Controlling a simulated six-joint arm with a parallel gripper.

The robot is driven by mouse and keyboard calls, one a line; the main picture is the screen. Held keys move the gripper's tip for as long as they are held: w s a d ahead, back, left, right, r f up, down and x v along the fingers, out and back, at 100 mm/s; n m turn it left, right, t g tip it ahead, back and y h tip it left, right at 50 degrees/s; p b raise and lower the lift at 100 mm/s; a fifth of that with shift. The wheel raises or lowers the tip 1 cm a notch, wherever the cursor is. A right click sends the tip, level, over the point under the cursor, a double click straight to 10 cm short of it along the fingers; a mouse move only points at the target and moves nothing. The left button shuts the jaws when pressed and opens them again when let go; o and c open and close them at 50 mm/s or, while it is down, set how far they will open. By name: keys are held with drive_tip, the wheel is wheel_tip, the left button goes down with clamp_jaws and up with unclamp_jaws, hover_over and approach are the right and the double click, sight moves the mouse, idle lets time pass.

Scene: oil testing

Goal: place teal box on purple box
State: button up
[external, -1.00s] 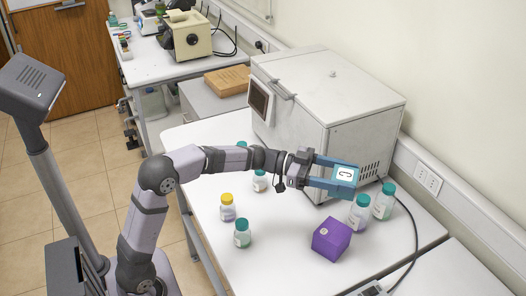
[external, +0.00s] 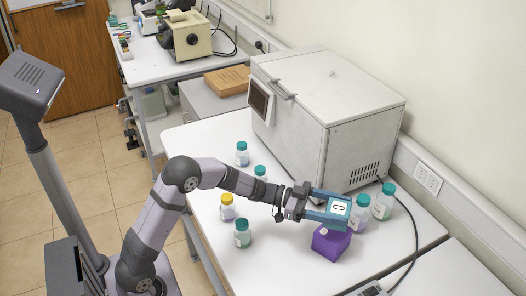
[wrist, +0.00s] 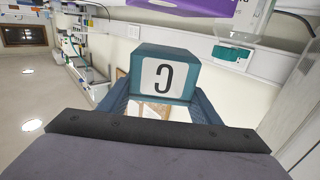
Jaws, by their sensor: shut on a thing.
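The teal box (external: 340,206), with a white label bearing a dark hooked mark, is between the two blue fingers of my gripper (external: 329,212). My gripper is shut on it and holds it in the air; it also shows in the wrist view (wrist: 164,62). The purple box (external: 330,244) sits on the white table just below the teal box, its top partly covered by it in the external view. In the wrist view, part of the purple box (wrist: 185,5) shows at the top edge, with a visible gap to the teal box.
Two teal-capped bottles (external: 361,214) (external: 383,203) stand close to the right of the purple box. A yellow-capped bottle (external: 227,208) and several teal-capped ones stand to the left. A large white machine (external: 325,110) is behind. The table's front middle is clear.

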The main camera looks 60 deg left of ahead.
drive_tip(key=shift+f, duration=2)
drive_tip(key=shift+f, duration=0.1)
drive_tip(key=shift+f, duration=0.15)
drive_tip(key=o, duration=1.1)
